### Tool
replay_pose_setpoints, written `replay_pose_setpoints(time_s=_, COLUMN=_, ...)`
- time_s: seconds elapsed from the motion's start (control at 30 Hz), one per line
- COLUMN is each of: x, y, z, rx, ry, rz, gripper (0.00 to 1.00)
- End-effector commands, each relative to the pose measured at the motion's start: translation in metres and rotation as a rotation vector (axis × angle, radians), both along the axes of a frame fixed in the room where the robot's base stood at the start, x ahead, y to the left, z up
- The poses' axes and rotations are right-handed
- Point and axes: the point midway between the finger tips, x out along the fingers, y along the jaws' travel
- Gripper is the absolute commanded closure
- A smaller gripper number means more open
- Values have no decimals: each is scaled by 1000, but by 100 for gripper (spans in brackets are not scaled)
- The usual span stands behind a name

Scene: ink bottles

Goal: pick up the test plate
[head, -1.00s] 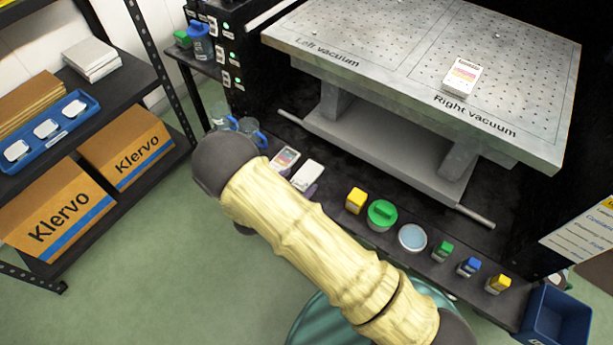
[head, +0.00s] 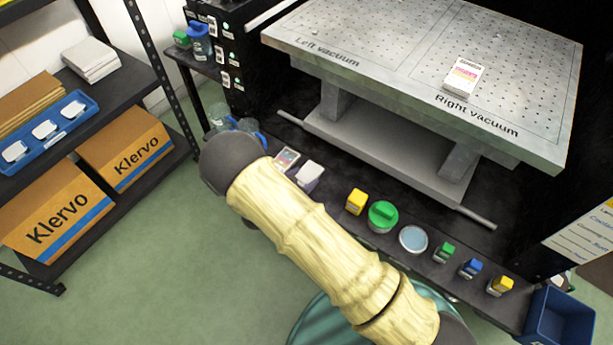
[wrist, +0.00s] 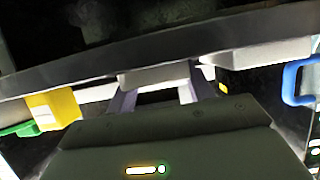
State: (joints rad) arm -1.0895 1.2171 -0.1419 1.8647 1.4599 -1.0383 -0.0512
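My gripper (wrist: 157,95) is mostly hidden behind my forearm in the head view. In the wrist view its two purple-grey fingers stand apart, with a pale block (wrist: 155,75) at their tips. Whether they press on it is unclear. In the head view a white plate-like piece (head: 309,172) shows on the low black ledge just past my arm, with something purplish against its near side. A card or plate with a coloured print (head: 287,159) lies left of it. Another printed one (head: 464,76) lies on the metal bed near "Right vacuum". I cannot tell which is the test plate.
Along the black ledge stand a yellow bottle (head: 356,201), a green-lidded jar (head: 382,216), a round blue-topped dish (head: 413,239) and small ink bottles. Jugs (head: 247,127) stand left. The perforated metal bed (head: 350,25) overhangs behind. A blue bin (head: 556,318) is at lower right.

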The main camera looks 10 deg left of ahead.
Motion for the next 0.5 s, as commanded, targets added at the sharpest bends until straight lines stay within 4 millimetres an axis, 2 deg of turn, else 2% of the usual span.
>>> replay_pose_setpoints(time_s=0.33, x=0, y=0, z=4, rx=1, ry=-1, rz=1, gripper=72)
replay_pose_setpoints(time_s=0.5, x=0, y=1, z=23, rx=3, ry=-1, rz=0, gripper=72)
